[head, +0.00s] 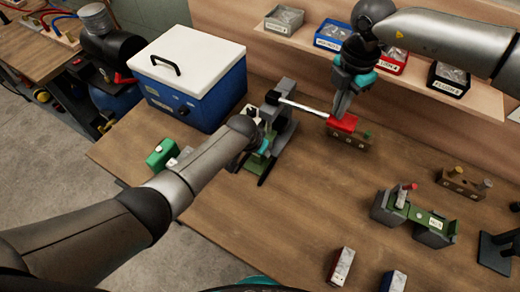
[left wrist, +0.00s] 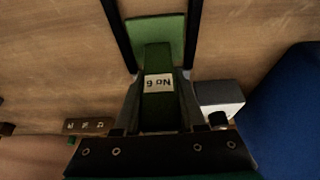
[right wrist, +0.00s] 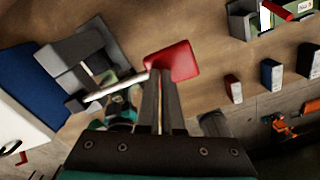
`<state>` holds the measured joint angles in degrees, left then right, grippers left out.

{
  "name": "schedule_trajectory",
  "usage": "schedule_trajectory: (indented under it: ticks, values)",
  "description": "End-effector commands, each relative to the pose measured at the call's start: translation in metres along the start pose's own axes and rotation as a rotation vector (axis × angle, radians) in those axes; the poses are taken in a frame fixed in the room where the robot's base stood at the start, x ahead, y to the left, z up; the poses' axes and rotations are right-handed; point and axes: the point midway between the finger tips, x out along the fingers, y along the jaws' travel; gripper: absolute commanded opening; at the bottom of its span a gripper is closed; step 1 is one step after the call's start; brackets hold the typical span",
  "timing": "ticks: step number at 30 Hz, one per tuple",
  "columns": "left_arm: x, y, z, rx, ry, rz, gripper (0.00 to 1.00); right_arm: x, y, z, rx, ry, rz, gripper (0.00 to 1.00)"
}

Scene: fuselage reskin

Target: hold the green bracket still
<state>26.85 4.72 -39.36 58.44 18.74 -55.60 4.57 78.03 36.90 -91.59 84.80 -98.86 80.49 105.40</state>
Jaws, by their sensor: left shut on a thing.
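The green bracket (left wrist: 158,100) has a white label reading "No 6" and shows between the fingers of my left gripper (left wrist: 157,82), which is shut on it. In the head view, my left gripper (head: 258,148) is at the grey fixture (head: 285,125), and my own wrist hides most of the bracket. A silver rod (head: 303,107) runs from the fixture to a red handle (head: 343,123). My right gripper (head: 341,112) has its fingers close together, tips at the red handle; it also shows in the right wrist view (right wrist: 161,75).
A blue cooler with a white lid (head: 190,75) stands left of the fixture. A wooden block (head: 348,140) is just below the red handle. Another green bracket on grey supports (head: 432,222) stands at right. Labelled bins line the shelf (head: 415,88). The middle tabletop is clear.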

Motion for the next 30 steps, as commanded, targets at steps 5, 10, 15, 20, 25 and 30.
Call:
schedule_trajectory:
  ticks: [5, 10, 15, 20, 25, 30]
  values:
    - [0.000, 0.001, 0.001, 0.000, -0.002, 0.001, 0.00, -0.009, 0.001, -0.001, -0.002, 0.003, 0.003, 0.00]
    - [0.000, 0.001, 0.001, 0.000, -0.002, 0.001, 0.00, -0.029, 0.001, 0.000, -0.001, 0.001, 0.002, 0.00]
    - [0.000, 0.000, 0.001, 0.000, -0.002, 0.000, 0.00, -0.050, 0.000, 0.000, 0.000, 0.001, 0.002, 0.00]
    - [0.000, 0.000, 0.001, 0.000, -0.002, 0.000, 0.00, -0.070, 0.000, 0.000, 0.001, 0.000, 0.002, 0.00]
    - [0.000, 0.000, 0.001, 0.000, -0.002, 0.000, 0.00, -0.091, 0.001, 0.000, 0.001, 0.000, 0.003, 0.00]
    - [0.000, 0.000, 0.001, 0.000, -0.002, 0.000, 0.00, -0.110, 0.001, 0.000, 0.000, 0.000, 0.002, 0.00]
